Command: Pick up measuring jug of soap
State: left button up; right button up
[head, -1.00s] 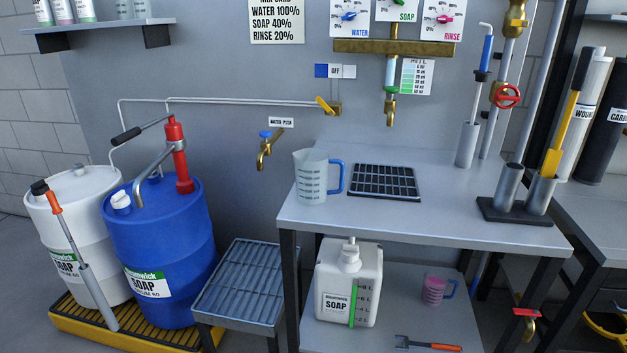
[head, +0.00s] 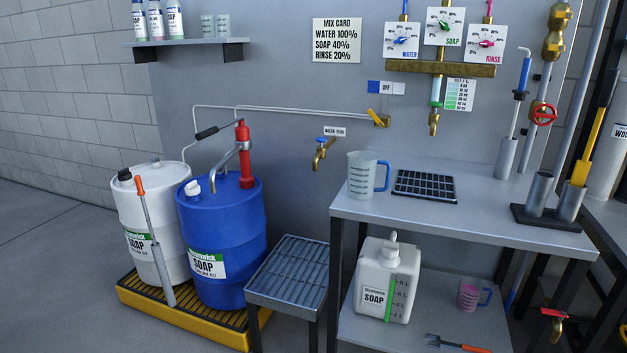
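A clear measuring jug with a blue handle (head: 362,176) stands upright on the left part of the grey table top. Its handle points right, and I cannot tell whether it holds anything. A smaller jug with pink markings or contents and a blue handle (head: 469,295) stands on the lower shelf. A white soap canister (head: 384,282) with a green level strip stands on that shelf too. Neither of my grippers shows in the head view.
A blue soap drum (head: 225,235) with a red pump and a white soap drum (head: 147,215) stand on a yellow pallet (head: 190,325). A slatted stand (head: 290,272) is beside the table (head: 440,215). A black grate (head: 424,187) lies right of the jug. A red-handled fork (head: 458,344) lies below.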

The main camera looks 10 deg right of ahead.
aim_at(362, 166)
jog(key=u, duration=0.5)
jog(key=i, duration=0.85)
jog(key=z, duration=0.1)
